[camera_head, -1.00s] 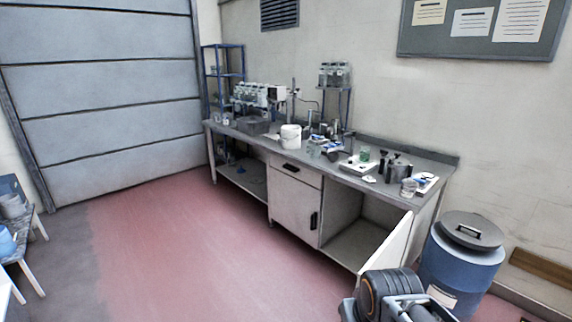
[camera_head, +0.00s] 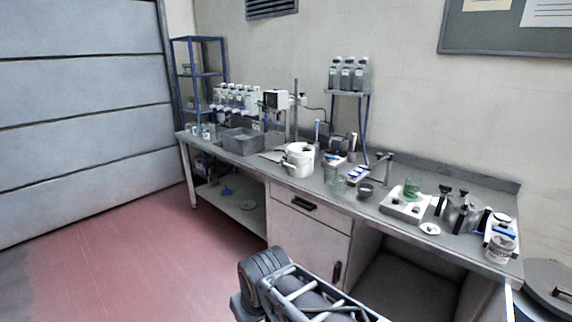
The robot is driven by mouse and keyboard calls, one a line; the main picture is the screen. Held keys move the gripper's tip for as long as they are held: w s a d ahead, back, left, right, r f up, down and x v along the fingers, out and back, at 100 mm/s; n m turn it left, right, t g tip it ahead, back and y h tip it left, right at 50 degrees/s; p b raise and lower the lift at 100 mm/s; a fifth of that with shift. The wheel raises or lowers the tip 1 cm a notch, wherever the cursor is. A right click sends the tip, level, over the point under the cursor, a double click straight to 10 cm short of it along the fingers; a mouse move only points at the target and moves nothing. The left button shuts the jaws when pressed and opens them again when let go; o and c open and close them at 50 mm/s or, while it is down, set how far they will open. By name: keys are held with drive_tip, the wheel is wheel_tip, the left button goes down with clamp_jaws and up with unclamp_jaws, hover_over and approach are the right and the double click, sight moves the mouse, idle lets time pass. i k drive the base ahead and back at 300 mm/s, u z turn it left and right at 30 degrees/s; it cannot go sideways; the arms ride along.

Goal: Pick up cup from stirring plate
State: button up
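A small cup with green contents (camera_head: 411,188) stands on the white stirring plate (camera_head: 404,208), on the right half of the grey lab bench. It is small in the head view, and its details are hard to make out. Part of my arm shows at the bottom middle, in front of the bench and well short of the cup. My gripper's fingertips cannot be made out, so I cannot see whether it is open or shut. No hand is touching the cup.
A blue drum (camera_head: 540,308) stands at the right end. Red floor (camera_head: 130,235) is clear at left.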

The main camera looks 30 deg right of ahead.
sight(412, 185)
drive_tip(key=z, duration=0.3)
drive_tip(key=i, duration=1.15)
drive_tip(key=z, duration=1.55)
drive_tip(key=i, duration=0.95)
drive_tip(key=z, duration=0.85)
